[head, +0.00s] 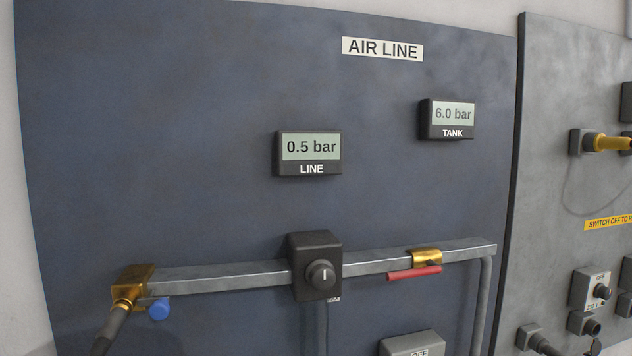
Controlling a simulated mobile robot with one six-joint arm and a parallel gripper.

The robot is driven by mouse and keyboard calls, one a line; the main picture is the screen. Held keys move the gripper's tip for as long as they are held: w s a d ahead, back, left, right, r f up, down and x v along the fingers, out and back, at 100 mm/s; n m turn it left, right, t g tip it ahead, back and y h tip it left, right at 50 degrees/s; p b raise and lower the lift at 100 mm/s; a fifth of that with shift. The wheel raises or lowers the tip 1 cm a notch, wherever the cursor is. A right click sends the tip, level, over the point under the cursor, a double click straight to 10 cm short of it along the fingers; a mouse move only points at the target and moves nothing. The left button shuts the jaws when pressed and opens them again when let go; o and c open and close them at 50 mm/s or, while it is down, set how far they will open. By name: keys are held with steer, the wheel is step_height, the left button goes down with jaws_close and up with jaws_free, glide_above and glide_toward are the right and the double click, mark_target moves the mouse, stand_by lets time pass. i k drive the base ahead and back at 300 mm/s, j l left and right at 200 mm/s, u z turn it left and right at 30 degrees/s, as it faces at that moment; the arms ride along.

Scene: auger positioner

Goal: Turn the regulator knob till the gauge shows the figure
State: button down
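The regulator knob (321,274) is a round dark knob with a pale mark near upright. It sits on the front of a black regulator box (315,249) on the grey pipe. The LINE gauge (309,154) above it reads 0.5 bar. The TANK gauge (447,119) at the upper right reads 6.0 bar. A plate above reads AIR LINE (382,49). My gripper does not show in the head view. No figure to be set is visible in the frame.
A brass valve with a red lever (414,274) sits right of the regulator. A brass fitting (133,287) with a blue handle (158,309) and hose is at the left. A grey box marked OFF (412,344) is below. Another panel (560,90) with plugs and switches stands at right.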

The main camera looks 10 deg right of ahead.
mark_target(320, 274)
steer(key=j+u, duration=0.1)
steer(key=j, duration=0.4)
steer(key=i+j+u, duration=0.1)
steer(key=j, duration=0.35)
steer(key=j+u, duration=0.15)
steer(key=j, duration=0.35)
steer(key=i, duration=0.05)
